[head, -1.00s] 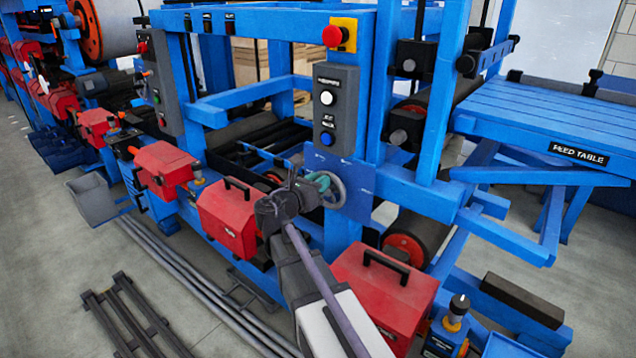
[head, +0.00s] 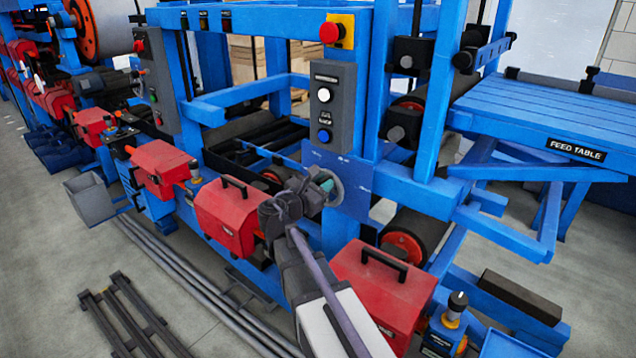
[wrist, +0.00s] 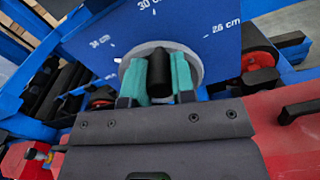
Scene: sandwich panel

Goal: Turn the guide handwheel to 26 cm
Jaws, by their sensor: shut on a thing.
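The guide handwheel (head: 337,190) is a small grey wheel on a blue plate (head: 355,202) on the machine's side. In the wrist view the grey wheel (wrist: 152,48) stands in front of the plate, which has white marks for 30 cm at the top, 26 cm at right and what looks like 34 cm at left. My gripper (wrist: 166,76) has teal fingers shut around the wheel's black handle (wrist: 171,66). In the head view my gripper (head: 324,184) covers part of the wheel.
Red boxes stand close by: one (head: 228,218) left of my arm and one (head: 385,290) right of it. A control box (head: 333,105) with buttons is above the wheel. The blue feed table (head: 540,120) is at right. Grey floor lies in front at left.

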